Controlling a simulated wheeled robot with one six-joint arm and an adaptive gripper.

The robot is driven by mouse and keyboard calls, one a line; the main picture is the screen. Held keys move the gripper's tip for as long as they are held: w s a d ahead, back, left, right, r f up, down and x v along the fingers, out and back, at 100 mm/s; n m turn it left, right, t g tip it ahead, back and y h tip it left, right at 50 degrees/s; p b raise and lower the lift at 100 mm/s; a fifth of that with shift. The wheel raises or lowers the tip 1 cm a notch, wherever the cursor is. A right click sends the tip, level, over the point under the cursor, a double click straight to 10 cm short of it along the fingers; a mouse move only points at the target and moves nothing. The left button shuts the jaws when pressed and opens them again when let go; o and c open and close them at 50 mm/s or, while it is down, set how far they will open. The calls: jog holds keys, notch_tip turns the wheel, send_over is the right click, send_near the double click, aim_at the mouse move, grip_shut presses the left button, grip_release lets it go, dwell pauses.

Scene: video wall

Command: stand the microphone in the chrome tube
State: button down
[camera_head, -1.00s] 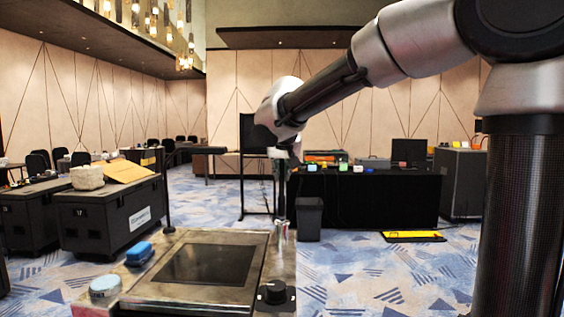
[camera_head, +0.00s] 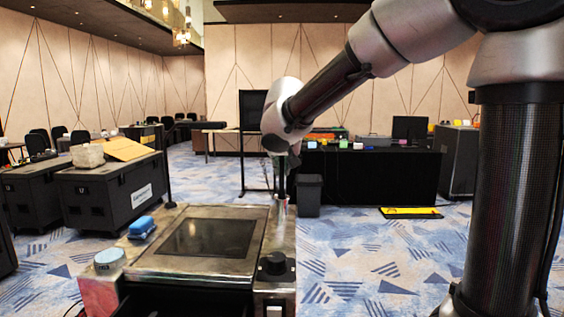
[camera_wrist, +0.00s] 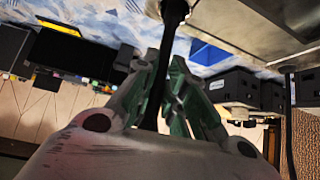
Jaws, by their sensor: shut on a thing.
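My gripper (camera_head: 283,163) is shut on the microphone (camera_head: 282,183), a thin dark rod that hangs upright below it in the head view. In the wrist view, the green-padded fingers (camera_wrist: 165,105) close around the black microphone (camera_wrist: 172,18), which widens toward the top edge. The chrome tube (camera_head: 282,209) is small and shiny, at the right rear of the metal console. The microphone's lower end is in line with the tube and close to its mouth. I cannot tell whether it is inside, above or just in front of the mouth.
The console (camera_head: 165,262) carries a dark screen (camera_head: 208,239), a blue object (camera_head: 141,227), a round grey-blue piece (camera_head: 109,259) and a black knob (camera_head: 275,265). A thin black post (camera_head: 168,185) stands at its left rear. A bin (camera_head: 308,195) and a black-draped table (camera_head: 365,178) stand behind.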

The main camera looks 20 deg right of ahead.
jog(key=shift+f, duration=0.2)
dwell(0.5)
jog(key=shift+f, duration=1.1)
jog(key=c, duration=1.4)
grip_release()
jog(key=v, duration=1.2)
